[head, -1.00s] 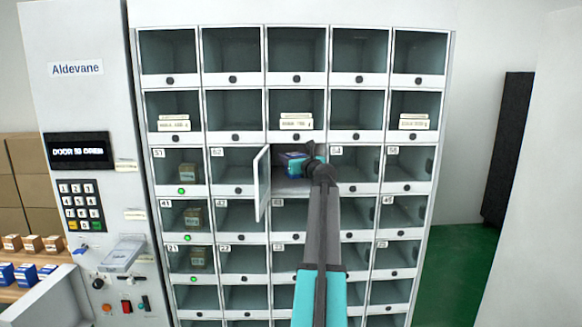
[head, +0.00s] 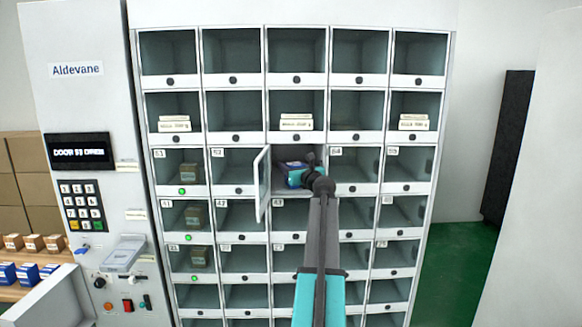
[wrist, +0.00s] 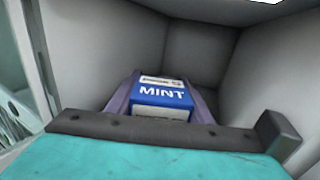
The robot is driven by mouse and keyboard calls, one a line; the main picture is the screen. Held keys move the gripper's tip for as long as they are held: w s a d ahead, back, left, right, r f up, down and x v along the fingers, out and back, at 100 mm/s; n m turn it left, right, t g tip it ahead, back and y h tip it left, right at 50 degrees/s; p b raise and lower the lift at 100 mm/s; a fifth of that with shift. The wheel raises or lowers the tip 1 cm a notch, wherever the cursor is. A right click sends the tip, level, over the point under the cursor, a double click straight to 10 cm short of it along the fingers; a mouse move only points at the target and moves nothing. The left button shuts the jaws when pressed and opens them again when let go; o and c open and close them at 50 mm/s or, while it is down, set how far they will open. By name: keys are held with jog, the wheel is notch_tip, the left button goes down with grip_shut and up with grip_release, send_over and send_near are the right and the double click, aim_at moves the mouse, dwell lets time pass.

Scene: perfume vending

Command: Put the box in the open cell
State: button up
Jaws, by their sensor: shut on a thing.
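A blue box with a white MINT label (wrist: 162,97) is between the two fingers of my gripper (wrist: 160,105), inside a grey-walled cell in the wrist view. In the head view the blue box (head: 291,173) shows inside the open cell (head: 310,152), in the middle column, third row from the top. The cell's door (head: 262,183) stands swung open to the left. My gripper (head: 297,177) is shut on the box within the cell, partly hidden by my wrist. Whether the box touches the cell floor cannot be told.
Neighbouring cells are closed, some holding brown boxes (head: 190,173) at the left. The control panel with keypad (head: 82,205) is left of the cells. Blue and orange boxes sit on a shelf (head: 62,268) at the far left.

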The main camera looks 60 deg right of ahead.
jog(key=shift+f, duration=0.1)
jog(key=o, duration=1.1)
jog(key=shift+b+v, duration=1.4)
jog(key=shift+v, duration=4.6)
